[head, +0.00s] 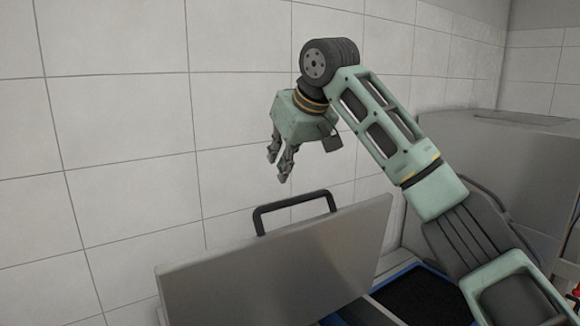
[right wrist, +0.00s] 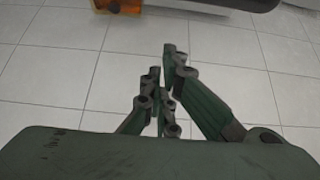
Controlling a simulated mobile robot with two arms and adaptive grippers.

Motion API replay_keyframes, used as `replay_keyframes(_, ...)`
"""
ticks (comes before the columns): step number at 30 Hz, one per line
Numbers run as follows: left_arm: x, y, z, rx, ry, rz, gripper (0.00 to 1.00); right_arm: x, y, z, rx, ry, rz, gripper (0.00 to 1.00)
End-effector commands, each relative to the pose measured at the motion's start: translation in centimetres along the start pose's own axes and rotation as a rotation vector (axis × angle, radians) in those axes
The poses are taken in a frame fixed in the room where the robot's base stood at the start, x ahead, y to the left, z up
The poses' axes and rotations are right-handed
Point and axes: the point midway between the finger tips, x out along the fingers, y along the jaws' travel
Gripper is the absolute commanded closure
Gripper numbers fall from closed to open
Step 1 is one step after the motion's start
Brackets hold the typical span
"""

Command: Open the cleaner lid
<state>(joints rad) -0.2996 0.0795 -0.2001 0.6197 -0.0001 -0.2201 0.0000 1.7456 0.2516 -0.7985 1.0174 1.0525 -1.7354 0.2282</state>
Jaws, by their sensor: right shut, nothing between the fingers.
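The cleaner lid (head: 285,262) is a grey metal panel in the lower middle of the head view. It stands raised at a steep tilt, with a black bar handle (head: 294,207) on its top edge. My right gripper (head: 278,168) is above the handle and a little to its left in the picture, apart from it, with its fingers pointing down. In the right wrist view its fingers (right wrist: 161,80) are shut with nothing between them. My left gripper is not in view.
A white tiled wall (head: 120,120) fills the background. A blue-edged dark opening (head: 416,300) shows right of the lid. A grey metal unit (head: 500,150) stands at the right. In the right wrist view, an orange object (right wrist: 118,5) sits at the top edge above pale tiles.

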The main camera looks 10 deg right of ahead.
Motion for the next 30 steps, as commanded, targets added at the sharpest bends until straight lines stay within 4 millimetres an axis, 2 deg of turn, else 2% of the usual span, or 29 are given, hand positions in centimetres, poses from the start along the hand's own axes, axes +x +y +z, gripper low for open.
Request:
replay_keyframes(1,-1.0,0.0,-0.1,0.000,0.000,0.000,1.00,0.8,0.0,-0.1,-0.001,-0.004,0.001,1.00)
replay_keyframes(2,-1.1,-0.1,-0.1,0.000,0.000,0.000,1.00,1.2,0.1,0.0,-0.001,-0.002,0.000,1.00)
replay_keyframes(7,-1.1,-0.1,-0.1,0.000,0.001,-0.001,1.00,0.4,0.1,1.9,-0.002,0.001,0.001,1.00)
replay_keyframes(15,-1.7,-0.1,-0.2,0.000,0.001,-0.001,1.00,-0.2,0.1,3.5,-0.001,0.002,0.001,1.00)
replay_keyframes(30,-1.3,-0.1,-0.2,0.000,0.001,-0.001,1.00,-0.1,0.1,3.9,0.000,0.009,0.000,1.00)
